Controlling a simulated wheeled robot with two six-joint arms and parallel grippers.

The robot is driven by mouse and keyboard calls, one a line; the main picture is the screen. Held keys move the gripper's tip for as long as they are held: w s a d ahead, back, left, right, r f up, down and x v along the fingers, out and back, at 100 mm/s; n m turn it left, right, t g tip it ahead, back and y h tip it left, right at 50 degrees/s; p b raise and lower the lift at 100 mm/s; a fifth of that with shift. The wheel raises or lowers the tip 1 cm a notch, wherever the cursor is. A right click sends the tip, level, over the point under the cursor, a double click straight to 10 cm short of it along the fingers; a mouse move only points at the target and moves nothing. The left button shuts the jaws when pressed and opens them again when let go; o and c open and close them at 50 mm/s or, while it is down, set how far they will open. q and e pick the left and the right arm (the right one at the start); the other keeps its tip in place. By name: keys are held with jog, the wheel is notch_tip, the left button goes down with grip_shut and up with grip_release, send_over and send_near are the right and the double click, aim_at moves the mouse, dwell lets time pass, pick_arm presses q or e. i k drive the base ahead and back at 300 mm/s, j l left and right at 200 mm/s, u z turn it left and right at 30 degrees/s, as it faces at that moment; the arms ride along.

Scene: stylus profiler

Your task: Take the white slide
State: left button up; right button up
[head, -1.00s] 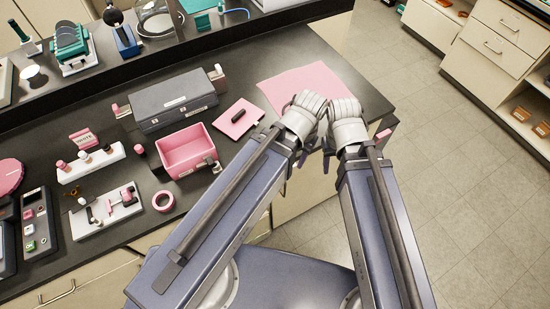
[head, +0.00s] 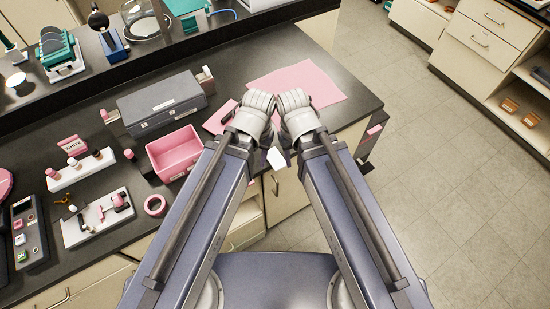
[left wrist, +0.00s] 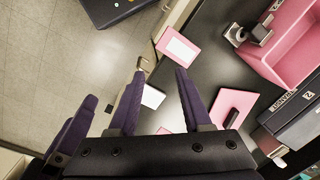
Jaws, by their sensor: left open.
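A small flat white piece, which looks like the white slide (left wrist: 153,97), shows between the two purple fingers of my open left gripper (left wrist: 158,80) in the left wrist view. I cannot tell if it touches them. In the head view a white piece (head: 277,159) shows just below my two wrists, near the bench's front edge. My left gripper (head: 267,150) is mostly hidden there behind its wrist. My right gripper (head: 290,152) is close beside it, and its fingers are mostly hidden. A pink-edged card with a white face (left wrist: 178,47) lies above the fingers in the left wrist view.
A pink mat (head: 318,82) lies behind my wrists. A pink open box (head: 174,152), a grey case (head: 160,103) and a pink pad (head: 219,118) stand to the left. A white rack (head: 80,169) and a pink tape ring (head: 155,205) are further left. Floor is open at right.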

aim_at(277, 160)
jog(key=k+l+z, duration=0.15)
jog(key=k+z, duration=0.2)
jog(key=k+l+z, duration=0.35)
jog(key=k, duration=0.2)
